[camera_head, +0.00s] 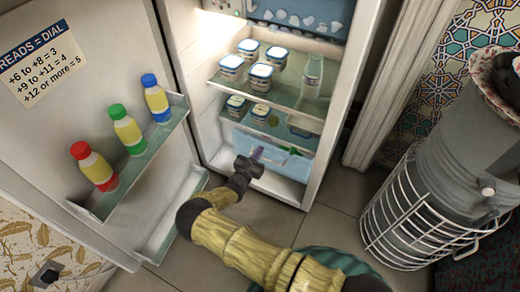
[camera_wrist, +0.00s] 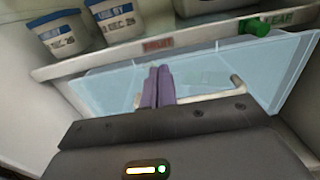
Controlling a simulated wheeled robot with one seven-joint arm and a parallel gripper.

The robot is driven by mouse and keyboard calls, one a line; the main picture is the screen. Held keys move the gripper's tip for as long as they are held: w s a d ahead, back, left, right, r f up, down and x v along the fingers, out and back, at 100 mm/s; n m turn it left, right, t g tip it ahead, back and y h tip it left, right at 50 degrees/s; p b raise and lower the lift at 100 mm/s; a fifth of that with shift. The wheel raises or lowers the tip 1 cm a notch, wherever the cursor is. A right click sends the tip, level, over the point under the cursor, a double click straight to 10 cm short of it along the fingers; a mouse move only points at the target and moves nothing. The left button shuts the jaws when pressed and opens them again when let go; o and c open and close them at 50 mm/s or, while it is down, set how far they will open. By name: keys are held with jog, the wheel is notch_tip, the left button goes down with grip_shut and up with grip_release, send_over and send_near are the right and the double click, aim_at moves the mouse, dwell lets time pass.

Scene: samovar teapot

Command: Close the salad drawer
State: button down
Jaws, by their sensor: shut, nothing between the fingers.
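The salad drawer (camera_head: 294,163) is a clear, pale-blue bin at the bottom of the open fridge, under the lowest shelf. In the wrist view its front panel (camera_wrist: 205,72) fills the middle, with a pale bar handle (camera_wrist: 238,88) across it. How far the drawer stands out is hard to tell. My gripper (camera_head: 257,153) is in front of the drawer's left part. Its two purple fingers are shut together and empty (camera_wrist: 157,75), pointing at the front panel and overlapping the handle in view. Whether they touch it is unclear.
The shelf edge above carries a red FRUIT label (camera_wrist: 158,44) and a green slider (camera_wrist: 254,27). White-and-blue tubs (camera_head: 261,75) stand on the shelves. The open fridge door (camera_head: 85,110) at left holds several bottles (camera_head: 127,130).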

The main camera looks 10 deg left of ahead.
jog(key=p+v, duration=0.4)
jog(key=v, duration=1.2)
